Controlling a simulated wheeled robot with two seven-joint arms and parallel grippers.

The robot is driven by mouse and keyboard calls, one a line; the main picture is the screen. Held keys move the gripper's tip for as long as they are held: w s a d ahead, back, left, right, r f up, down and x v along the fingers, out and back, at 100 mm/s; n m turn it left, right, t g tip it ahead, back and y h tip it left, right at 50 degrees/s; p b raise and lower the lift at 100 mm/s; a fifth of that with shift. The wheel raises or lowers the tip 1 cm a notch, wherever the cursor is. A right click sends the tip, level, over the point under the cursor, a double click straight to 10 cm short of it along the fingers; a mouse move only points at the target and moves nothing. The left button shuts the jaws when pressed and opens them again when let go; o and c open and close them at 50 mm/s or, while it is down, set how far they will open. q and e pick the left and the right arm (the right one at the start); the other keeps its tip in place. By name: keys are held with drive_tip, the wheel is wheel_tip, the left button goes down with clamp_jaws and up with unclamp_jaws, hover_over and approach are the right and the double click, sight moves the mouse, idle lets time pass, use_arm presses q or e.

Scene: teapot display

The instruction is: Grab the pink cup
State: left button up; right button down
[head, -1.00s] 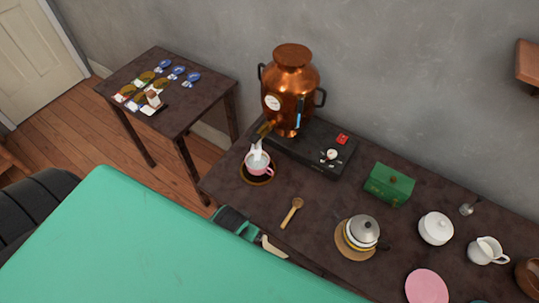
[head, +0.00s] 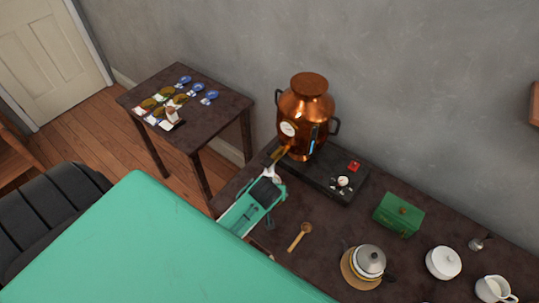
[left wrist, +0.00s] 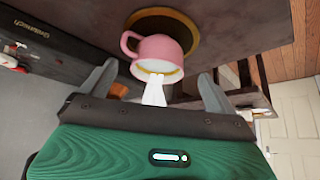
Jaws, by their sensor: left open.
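The pink cup (left wrist: 158,47) stands on a dark round coaster with a gold rim (left wrist: 190,24) in the left wrist view. Its handle points left in that picture. My left gripper (left wrist: 157,78) is open, with one finger on each side of the cup and its handle; I cannot tell if they touch it. A white stream (left wrist: 154,92) shows at the cup's mouth. In the head view my left gripper (head: 271,177) is below the copper urn's spout and hides the cup. My right gripper is not in view.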

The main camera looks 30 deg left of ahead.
use_arm(q)
drive_tip(key=shift+x, duration=1.2)
drive_tip(key=shift+w+a+f+p, duration=0.15)
drive_tip(key=shift+w+f+p, duration=0.05)
drive_tip(key=shift+f+p, duration=0.15)
drive_tip(key=shift+p+x, duration=0.6)
drive_tip(key=shift+x, duration=1.6)
drive_tip(key=shift+s, duration=0.1)
drive_tip(key=c, duration=1.3)
drive_tip(key=shift+r, duration=0.1)
